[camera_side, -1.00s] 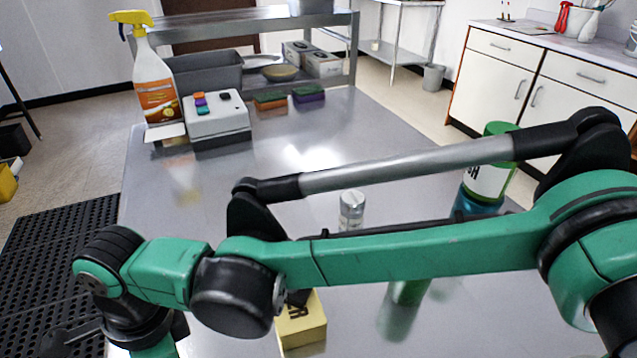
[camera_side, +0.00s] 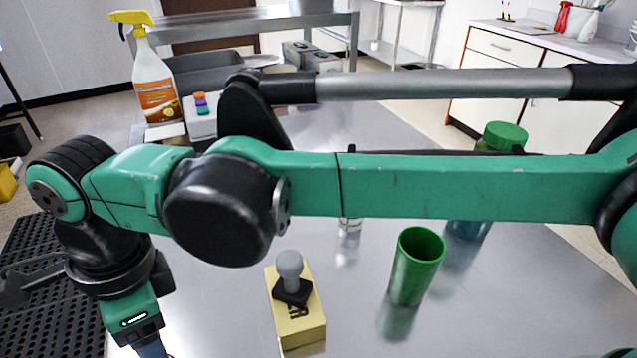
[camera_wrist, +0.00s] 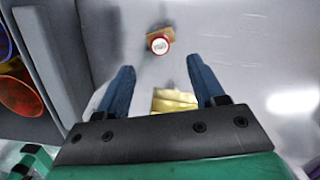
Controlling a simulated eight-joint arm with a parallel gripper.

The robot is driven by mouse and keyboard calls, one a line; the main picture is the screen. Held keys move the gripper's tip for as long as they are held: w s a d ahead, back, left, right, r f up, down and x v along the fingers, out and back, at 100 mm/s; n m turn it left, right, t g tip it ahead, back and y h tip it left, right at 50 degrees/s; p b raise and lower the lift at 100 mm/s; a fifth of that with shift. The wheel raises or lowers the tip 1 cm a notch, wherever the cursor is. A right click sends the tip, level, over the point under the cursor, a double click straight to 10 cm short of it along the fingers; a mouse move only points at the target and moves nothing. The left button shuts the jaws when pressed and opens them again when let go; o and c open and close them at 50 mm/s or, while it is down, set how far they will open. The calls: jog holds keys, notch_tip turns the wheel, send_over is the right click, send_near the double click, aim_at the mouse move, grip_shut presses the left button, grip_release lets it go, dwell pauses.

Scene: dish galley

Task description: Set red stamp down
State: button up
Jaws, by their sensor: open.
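My gripper (camera_wrist: 160,64) is open in the wrist view, its two blue fingers apart with nothing held between them. Ahead of the fingertips is a round, red-rimmed thing with a pale top, which looks like the red stamp (camera_wrist: 159,45), seen from above beside or on a brown piece. It stands apart from the fingers. In the side view only the top of one blue finger shows at the bottom left; the fingertips are out of frame, and I see no red stamp there.
A grey-knobbed stamp with a black base (camera_side: 290,277) stands on a yellow block (camera_side: 298,322). A green cup (camera_side: 416,265) stands to its right. A spray bottle (camera_side: 154,80) stands at the back left. Orange and yellow round containers (camera_wrist: 18,95) lie left in the wrist view.

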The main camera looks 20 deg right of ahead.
jog(key=w+d+r+n+t+y, duration=0.1)
jog(key=w+d+r+n+t, duration=0.25)
jog(key=d, duration=0.75)
jog(key=w+d+r+n, duration=0.35)
jog(key=d+r, duration=0.25)
jog(key=d, duration=0.5)
jog(key=s+d+f+n+t+h, duration=0.1)
jog(key=s+d+f+n+t, duration=0.1)
jog(key=d, duration=0.7)
jog(key=s+d+f+n+t+h, duration=0.1)
jog(key=s+d+f+n, duration=0.3)
jog(key=d, duration=0.5)
jog(key=shift+s+d+f+n+t, duration=0.2)
jog(key=shift+n+t, duration=0.35)
jog(key=shift+n, duration=0.45)
jog(key=shift+a, duration=0.1)
